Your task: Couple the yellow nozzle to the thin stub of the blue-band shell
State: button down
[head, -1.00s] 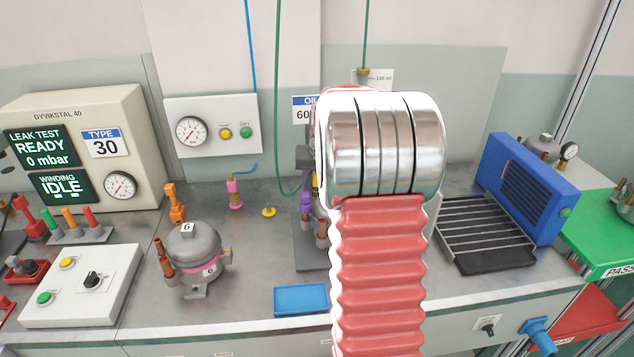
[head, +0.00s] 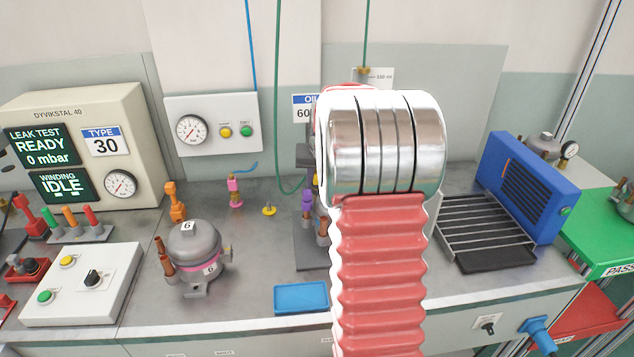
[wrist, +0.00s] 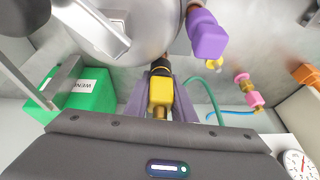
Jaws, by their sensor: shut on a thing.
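The yellow nozzle (wrist: 160,92) sits between the two fingers of my gripper (wrist: 162,98), which is shut on it, in the wrist view. A dark end of the nozzle points up the picture toward a large grey shell (wrist: 130,25). The shell's band does not show, and I cannot tell whether the nozzle touches a stub. A purple nozzle (wrist: 207,38) sits beside the shell at upper right, near a copper stub (wrist: 193,5). In the head view my arm hides the shell and gripper; the purple nozzle (head: 307,203) and copper stubs (head: 322,228) show left of it.
A pink-band shell (head: 195,252) stands at left on the counter, with an orange nozzle (head: 175,202) behind it. A blue tray (head: 301,298) lies at the front. A wire rack (head: 485,225) and blue heater (head: 525,185) stand at right. A green hose (head: 277,100) hangs behind.

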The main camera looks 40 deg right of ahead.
jog(key=shift+s+h, duration=0.1)
jog(key=shift+h, duration=0.2)
dwell(0.9)
jog(key=c, duration=1.5)
grip_release()
jog(key=shift+o, duration=0.2)
jog(key=shift+r, duration=0.1)
jog(key=v, duration=1.3)
jog(key=shift+r, duration=0.3)
